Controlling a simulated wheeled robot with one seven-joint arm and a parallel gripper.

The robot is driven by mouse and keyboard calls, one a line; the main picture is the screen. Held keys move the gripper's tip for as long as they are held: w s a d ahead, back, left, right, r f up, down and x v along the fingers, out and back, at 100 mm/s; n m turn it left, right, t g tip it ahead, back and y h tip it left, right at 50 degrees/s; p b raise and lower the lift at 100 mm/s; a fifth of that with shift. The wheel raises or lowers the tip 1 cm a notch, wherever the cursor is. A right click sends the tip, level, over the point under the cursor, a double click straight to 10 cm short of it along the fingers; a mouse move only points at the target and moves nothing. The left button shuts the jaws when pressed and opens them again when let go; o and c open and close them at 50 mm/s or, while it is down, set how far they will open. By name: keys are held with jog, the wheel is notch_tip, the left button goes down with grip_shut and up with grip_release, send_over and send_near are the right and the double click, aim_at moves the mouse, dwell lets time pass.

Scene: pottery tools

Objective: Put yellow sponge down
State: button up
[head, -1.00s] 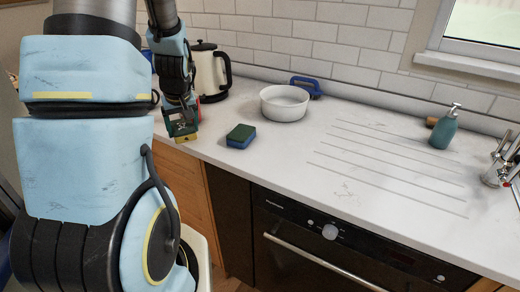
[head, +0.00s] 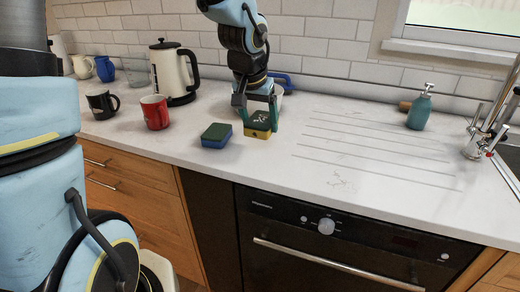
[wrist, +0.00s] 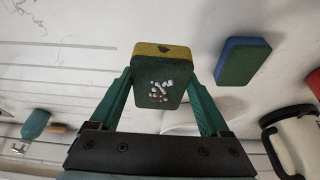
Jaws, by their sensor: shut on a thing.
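The yellow sponge (head: 257,133) has a dark green top with pale specks. In the head view it is between the fingers of my gripper (head: 261,118), right of the blue sponge (head: 216,136). My gripper is shut on it, with one finger on each side. It is at or just above the counter (head: 350,200); I cannot tell if it touches. In the wrist view the yellow sponge (wrist: 162,78) sits between the green fingers of my gripper (wrist: 160,95), and the blue sponge (wrist: 243,60) lies apart to the right.
The white bowl (head: 278,97) is partly hidden behind my gripper. A kettle (head: 172,75), a red mug (head: 154,112) and a black mug (head: 102,103) stand left. A soap bottle (head: 420,108) and the tap (head: 490,130) are right. The grooved counter between is clear.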

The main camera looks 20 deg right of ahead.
aim_at(261, 153)
jog(key=shift+f+b, duration=0.4)
jog(key=shift+f, duration=3)
jog(key=shift+f, duration=0.2)
jog(key=o, duration=0.6)
jog(key=shift+r, duration=0.55)
jog(key=p+v, duration=0.2)
jog(key=v, duration=0.9)
jog(key=shift+s+a+r, duration=0.1)
jog(key=shift+r, duration=0.05)
jog(key=a+f+n+y, duration=0.1)
jog(key=a+f+n, duration=0.2)
jog(key=a, duration=1)
jog(key=a+f+n+g+y, duration=0.1)
jog(key=a+f+n, duration=0.2)
jog(key=a, duration=1)
jog(key=shift+a+f+n+y, duration=0.2)
jog(key=shift+f+n+y, duration=0.15)
jog(key=shift+n, duration=0.35)
